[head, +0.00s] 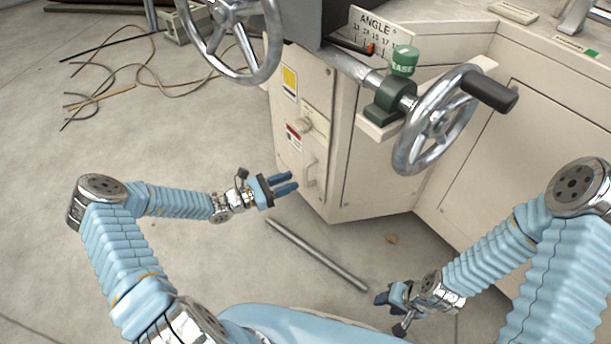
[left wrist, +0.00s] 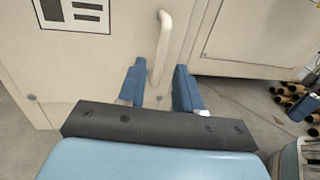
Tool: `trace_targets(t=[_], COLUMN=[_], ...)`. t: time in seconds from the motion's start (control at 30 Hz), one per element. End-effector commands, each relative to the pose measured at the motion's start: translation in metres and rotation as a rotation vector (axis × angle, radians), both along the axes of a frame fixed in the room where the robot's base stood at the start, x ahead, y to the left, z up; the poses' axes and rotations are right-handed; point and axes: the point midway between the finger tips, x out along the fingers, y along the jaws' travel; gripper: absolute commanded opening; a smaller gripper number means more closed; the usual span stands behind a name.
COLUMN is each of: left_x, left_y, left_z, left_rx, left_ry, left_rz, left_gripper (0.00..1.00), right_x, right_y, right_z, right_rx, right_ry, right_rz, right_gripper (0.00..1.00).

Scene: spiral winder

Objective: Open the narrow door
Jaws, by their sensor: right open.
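My left gripper (head: 295,183) is open just left of the handle in the head view. In the left wrist view its blue fingers (left wrist: 158,85) stand either side of the handle's lower end, with gaps on both sides. My right gripper (head: 380,297) is open and empty, low over the floor.
A large handwheel (head: 437,125) with a black grip juts out at right, and another wheel (head: 240,70) hangs above the door. A metal rod (head: 318,255) lies on the floor below. Loose cords (head: 125,75) lie at the back left.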

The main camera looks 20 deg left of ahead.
Motion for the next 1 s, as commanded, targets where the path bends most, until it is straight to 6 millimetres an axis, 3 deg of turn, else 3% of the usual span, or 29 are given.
trace_targets(t=[0.1,0.3,0.7,0.93,1.0], left_x=[0.017,0.036,0.041,0.041,0.041], left_y=[-0.021,-0.042,-0.048,-0.048,-0.048], left_z=[-0.001,-0.001,-0.001,-0.001,-0.001], left_rx=[0.000,0.001,0.003,0.003,0.003], left_ry=[0.000,0.000,0.001,0.001,0.001], left_rz=[-0.002,-0.002,-0.001,-0.001,-0.001], left_gripper=[0.35,0.35,0.35,0.00,0.00], right_x=[0.000,0.000,0.000,0.000,0.000], right_y=[0.000,0.000,0.001,0.001,0.001], right_z=[-0.002,-0.003,-0.003,-0.003,-0.003], right_rx=[0.000,0.001,0.001,0.001,0.001], right_ry=[0.000,0.001,0.001,0.001,0.001], right_rz=[0.000,0.000,0.000,0.000,0.000], right_gripper=[0.43,0.43,0.43,0.43,0.43])
